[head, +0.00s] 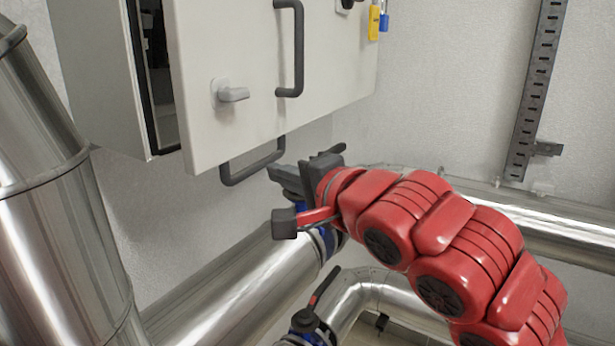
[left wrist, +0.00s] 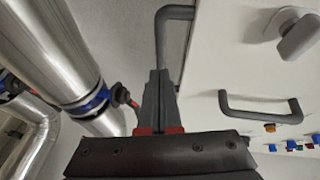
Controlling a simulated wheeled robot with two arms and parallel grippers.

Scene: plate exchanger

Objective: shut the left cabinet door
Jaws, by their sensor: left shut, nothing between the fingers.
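The left cabinet door (head: 235,60) is a pale grey panel that stands ajar, with a dark gap along its left side between it and the cabinet body (head: 100,75). It has a latch knob (head: 232,94), a dark vertical handle (head: 297,50) and a dark bar handle (head: 252,168) at its bottom edge. My left gripper (head: 277,172) is below the door, its fingers shut and empty, close by the bottom handle. In the left wrist view the fingertips (left wrist: 158,76) overlap the end of that handle (left wrist: 172,14); I cannot tell if they touch. My right gripper is out of view.
Shiny pipes run at the left (head: 55,220) and below (head: 235,290), with a valve (head: 310,325) near the bottom. Yellow and blue padlocks (head: 374,22) hang at the cabinet's right. A slotted metal rail (head: 535,90) is on the wall.

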